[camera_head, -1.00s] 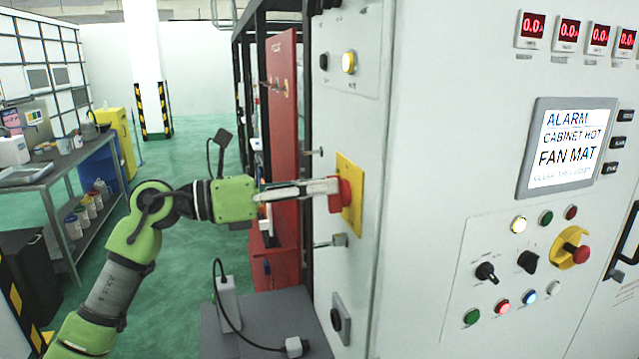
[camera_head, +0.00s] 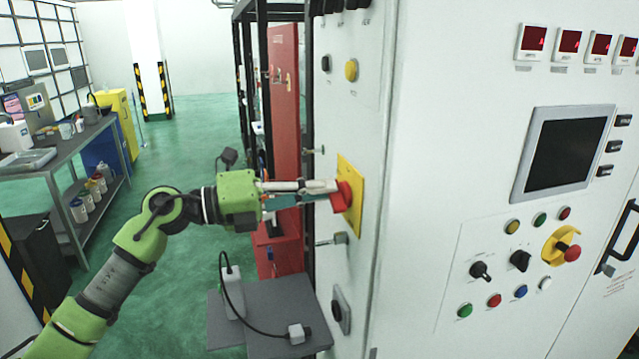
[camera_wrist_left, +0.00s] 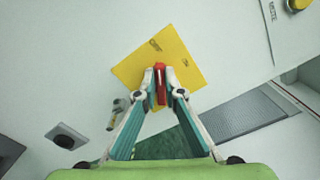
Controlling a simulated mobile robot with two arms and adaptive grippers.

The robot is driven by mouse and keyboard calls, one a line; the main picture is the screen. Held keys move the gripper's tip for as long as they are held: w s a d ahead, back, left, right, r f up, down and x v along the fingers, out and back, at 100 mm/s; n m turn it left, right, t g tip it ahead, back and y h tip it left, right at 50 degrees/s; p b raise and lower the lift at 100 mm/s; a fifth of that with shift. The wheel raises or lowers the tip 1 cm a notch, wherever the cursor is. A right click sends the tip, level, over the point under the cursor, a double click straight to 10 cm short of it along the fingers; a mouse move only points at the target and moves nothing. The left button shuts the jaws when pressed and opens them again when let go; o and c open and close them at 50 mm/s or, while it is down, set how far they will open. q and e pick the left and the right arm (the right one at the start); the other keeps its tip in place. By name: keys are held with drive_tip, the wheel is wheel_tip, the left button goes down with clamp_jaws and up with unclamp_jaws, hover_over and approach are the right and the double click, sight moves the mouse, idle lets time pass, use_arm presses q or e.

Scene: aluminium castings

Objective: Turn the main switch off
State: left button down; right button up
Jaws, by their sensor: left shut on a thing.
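The main switch has a red handle (camera_head: 343,197) on a yellow plate (camera_head: 352,208), mounted on the narrow side of the grey cabinet. My left gripper (camera_head: 336,192) reaches it from the left and is shut on the red handle. In the left wrist view, the two fingertips (camera_wrist_left: 161,88) press on both sides of the red handle (camera_wrist_left: 161,72). The yellow plate (camera_wrist_left: 193,68) looks tilted to the fingers there. The cabinet's screen (camera_head: 562,154) is dark and its panel lamps look unlit. My right gripper is not in view.
A door handle (camera_head: 333,240) sticks out below the yellow plate. A grey table (camera_head: 270,305) with a cabled device (camera_head: 232,290) stands below my left arm. A red cabinet (camera_head: 284,110) stands behind. A workbench (camera_head: 60,165) is at the left, with open green floor between.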

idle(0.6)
use_arm(q)
drive_tip(key=c, duration=2.2)
unclamp_jaws()
drive_tip(key=shift+o, duration=0.3)
drive_tip(key=v, duration=1.2)
